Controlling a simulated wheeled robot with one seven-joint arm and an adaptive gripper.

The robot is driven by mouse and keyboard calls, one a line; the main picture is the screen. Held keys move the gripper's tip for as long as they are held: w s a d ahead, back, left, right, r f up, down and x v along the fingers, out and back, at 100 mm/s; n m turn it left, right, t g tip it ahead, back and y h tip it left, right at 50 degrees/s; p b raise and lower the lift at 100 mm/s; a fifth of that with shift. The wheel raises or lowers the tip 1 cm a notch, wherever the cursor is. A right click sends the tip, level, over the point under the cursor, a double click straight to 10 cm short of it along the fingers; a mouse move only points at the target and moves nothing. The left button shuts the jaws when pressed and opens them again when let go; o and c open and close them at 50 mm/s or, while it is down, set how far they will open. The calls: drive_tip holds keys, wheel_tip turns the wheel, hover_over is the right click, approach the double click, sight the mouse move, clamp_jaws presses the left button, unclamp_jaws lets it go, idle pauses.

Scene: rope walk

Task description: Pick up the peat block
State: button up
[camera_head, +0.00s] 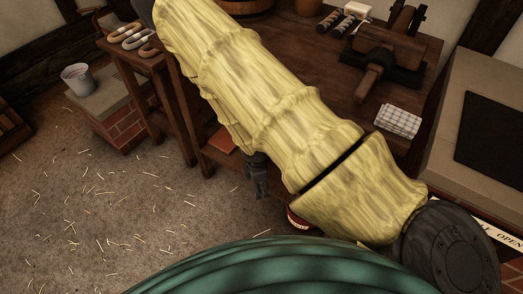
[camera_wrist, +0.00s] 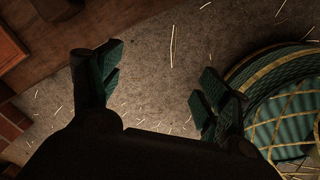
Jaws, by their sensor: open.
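I cannot make out a peat block for sure in either view. A flat orange-brown piece (camera_head: 222,140) lies on the lower shelf of the workbench, partly hidden by my arm; I cannot tell what it is. My gripper (camera_head: 258,188) hangs pointing down in front of the workbench, over the floor. In the wrist view, its two fingers (camera_wrist: 160,80) are spread apart with only straw-strewn floor between them. It is open and empty.
The wooden workbench (camera_head: 335,95) bears a dark wooden tool (camera_head: 380,65) and a folded checked cloth (camera_head: 397,121). A side table (camera_head: 150,62) with curved pieces stands left. A pale bucket (camera_head: 77,79) rests on a brick-sided block (camera_head: 118,127). The floor (camera_head: 110,210) at left is open.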

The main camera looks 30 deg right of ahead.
drive_tip(key=w+d+n+h+b, duration=0.1)
drive_tip(key=w+d+n+b, duration=0.1)
drive_tip(key=w, duration=0.3)
drive_tip(key=w+d+n+t+h+b, duration=0.1)
drive_tip(key=w+d+n+b, duration=0.1)
drive_tip(key=w, duration=0.3)
drive_tip(key=w+d+n+h+b, duration=0.1)
drive_tip(key=w+d+n+b, duration=0.2)
drive_tip(key=w+d+n, duration=0.1)
drive_tip(key=shift+w+d+f+t, duration=0.1)
drive_tip(key=shift+w+t, duration=0.1)
drive_tip(key=shift+w, duration=0.25)
drive_tip(key=shift+w+d+f+t, duration=0.1)
drive_tip(key=shift+w+t, duration=0.1)
drive_tip(key=shift+w, duration=0.25)
drive_tip(key=shift+d+b+x, duration=0.15)
drive_tip(key=shift+b+x, duration=1.1)
drive_tip(key=shift+x, duration=1.4)
drive_tip(key=shift+d+b+x, duration=0.15)
drive_tip(key=shift+b+x, duration=1.1)
drive_tip(key=shift+x, duration=1.4)
drive_tip(key=shift+r+h, duration=0.15)
drive_tip(key=shift+h, duration=0.15)
drive_tip(key=shift+c, duration=0.4)
drive_tip(key=c, duration=1.1)
drive_tip(key=shift+r, duration=0.1)
